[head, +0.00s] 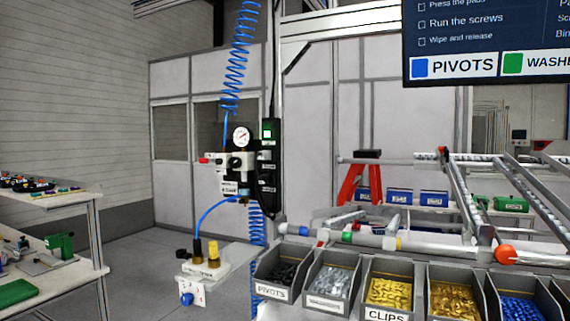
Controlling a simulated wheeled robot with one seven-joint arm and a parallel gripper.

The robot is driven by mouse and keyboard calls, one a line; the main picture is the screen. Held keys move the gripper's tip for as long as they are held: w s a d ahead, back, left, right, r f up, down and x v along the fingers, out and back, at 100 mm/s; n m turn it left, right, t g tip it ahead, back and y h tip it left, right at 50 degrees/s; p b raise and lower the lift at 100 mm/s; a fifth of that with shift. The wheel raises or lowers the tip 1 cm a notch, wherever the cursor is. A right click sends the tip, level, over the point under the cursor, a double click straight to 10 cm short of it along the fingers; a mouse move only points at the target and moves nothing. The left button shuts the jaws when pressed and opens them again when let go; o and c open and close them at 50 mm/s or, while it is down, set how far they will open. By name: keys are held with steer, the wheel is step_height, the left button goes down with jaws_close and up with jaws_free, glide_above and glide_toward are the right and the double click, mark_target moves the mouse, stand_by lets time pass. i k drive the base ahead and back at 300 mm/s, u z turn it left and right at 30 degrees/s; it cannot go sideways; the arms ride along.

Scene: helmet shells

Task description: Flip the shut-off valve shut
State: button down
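An air unit hangs on a post at centre left in the head view, with a round white pressure gauge (240,137) on top. A small red part (204,160) sticks out at the left end of its grey and black body (235,161); this looks like the shut-off valve's handle, but it is too small to tell its position. A white label (229,188) hangs below. A coiled blue hose (238,55) rises from the unit, and a blue hose (208,211) curves down from it. My gripper is not in view.
A small fixture with brass fittings (213,250) and a blue knob (187,299) stands below the unit. Bins of parts (328,310) line the lower right, below a pipe frame (420,243). A side bench (90,272) is at left. Floor between shows clear.

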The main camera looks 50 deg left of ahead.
mark_target(204, 160)
steer(key=u, duration=2.45)
steer(key=i, duration=0.4)
steer(key=u, duration=0.35)
steer(key=k, duration=1.05)
steer(key=u, duration=0.95)
steer(key=i, duration=1.95)
steer(key=z, duration=0.4)
steer(key=i, duration=1.55)
steer(key=z, duration=0.8)
